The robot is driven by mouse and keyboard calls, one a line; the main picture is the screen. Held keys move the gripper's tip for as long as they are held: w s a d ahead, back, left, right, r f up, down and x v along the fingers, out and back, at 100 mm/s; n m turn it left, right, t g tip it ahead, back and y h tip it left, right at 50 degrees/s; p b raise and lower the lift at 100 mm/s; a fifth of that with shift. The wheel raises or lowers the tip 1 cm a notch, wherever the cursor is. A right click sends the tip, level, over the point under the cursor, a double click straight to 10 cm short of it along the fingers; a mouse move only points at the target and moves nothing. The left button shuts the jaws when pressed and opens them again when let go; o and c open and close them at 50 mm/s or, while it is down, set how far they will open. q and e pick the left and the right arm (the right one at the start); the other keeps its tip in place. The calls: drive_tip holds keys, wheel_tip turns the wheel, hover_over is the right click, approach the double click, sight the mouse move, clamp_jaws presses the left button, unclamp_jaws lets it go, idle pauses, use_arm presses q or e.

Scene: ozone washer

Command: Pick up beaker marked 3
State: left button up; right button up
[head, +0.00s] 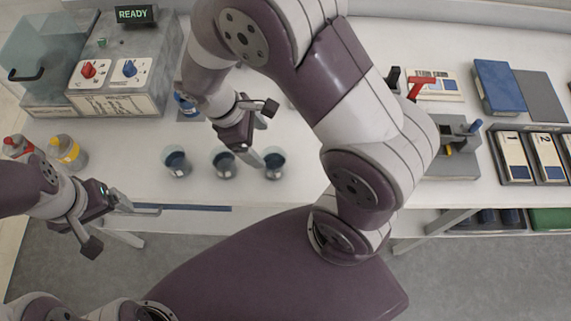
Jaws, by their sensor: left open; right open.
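Three small clear beakers with dark blue contents stand in a row near the table's front edge: a left one (176,163), a middle one (223,164) and a right one (273,163). Another blue-filled vessel (184,104) stands farther back, partly hidden by my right arm. No number can be read on any of them. My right gripper (263,132) is open and empty above the table, just behind the right and middle beakers, one finger close to the right beaker in the picture. My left gripper (124,229) is open and empty in front of the table's front edge.
A grey machine (122,62) with red and blue knobs and a READY display stands at back left. Red-capped (17,147) and yellow-capped (68,152) bottles stand at left. Numbered cards (515,157) and a blue book (499,86) lie at right. My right arm hides the table's middle.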

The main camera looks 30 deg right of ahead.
drive_tip(key=p, duration=0.1)
hover_over(277, 163)
drive_tip(key=s+a, duration=0.1)
drive_tip(key=s, duration=0.1)
drive_tip(key=f, duration=1)
drive_tip(key=shift+w+a, duration=0.1)
drive_tip(key=shift+w, duration=0.1)
drive_tip(key=shift+f, duration=0.45)
drive_tip(key=shift+s+d, duration=0.1)
drive_tip(key=shift+d, duration=0.1)
drive_tip(key=shift+c, duration=1)
drive_tip(key=c, duration=1)
drive_tip(key=shift+a, duration=0.1)
drive_tip(key=shift+c, duration=0.4)
drive_tip(key=shift+r, duration=0.2)
